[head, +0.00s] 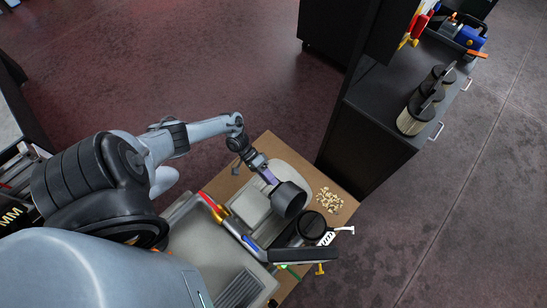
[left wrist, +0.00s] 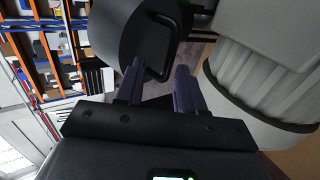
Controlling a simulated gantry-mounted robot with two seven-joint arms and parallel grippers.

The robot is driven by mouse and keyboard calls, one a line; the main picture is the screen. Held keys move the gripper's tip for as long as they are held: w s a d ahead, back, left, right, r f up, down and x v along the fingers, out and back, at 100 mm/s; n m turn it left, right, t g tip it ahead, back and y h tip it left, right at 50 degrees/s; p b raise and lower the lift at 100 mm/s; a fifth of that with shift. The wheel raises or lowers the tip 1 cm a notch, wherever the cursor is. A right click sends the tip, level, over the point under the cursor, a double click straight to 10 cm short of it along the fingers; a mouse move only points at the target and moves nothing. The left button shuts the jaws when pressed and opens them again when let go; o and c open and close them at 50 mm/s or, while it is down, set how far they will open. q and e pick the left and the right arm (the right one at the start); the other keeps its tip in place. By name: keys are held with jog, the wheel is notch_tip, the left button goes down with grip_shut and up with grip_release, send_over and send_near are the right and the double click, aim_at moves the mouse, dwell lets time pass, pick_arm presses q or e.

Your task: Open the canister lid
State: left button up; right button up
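A dark cylindrical canister lid (head: 290,200) stands at the far side of the workspace in the head view. In the left wrist view the lid (left wrist: 125,30) is close, dark and round, with a thin black loop handle (left wrist: 165,72) on its face. My left gripper (head: 271,180) is right beside the lid. Its two purple fingers (left wrist: 160,68) are apart, with the handle's loop reaching between their tips; whether they touch it I cannot tell. A white ribbed cylinder (left wrist: 255,85) with a dark rim is to the right of the fingers. My right gripper is not in view.
A brown board (head: 345,208) holds a grey housing (head: 248,207), a second round black part (head: 312,225), a pile of pale bits (head: 330,200) and a long black bar (head: 305,255). A dark cabinet (head: 365,140) with several canisters stands behind on the right.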

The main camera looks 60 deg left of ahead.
pick_arm(q)
jog(key=v, duration=0.7)
jog(key=shift+s+a+r, duration=0.15)
jog(key=shift+s+a, duration=0.05)
jog(key=shift+a, duration=0.05)
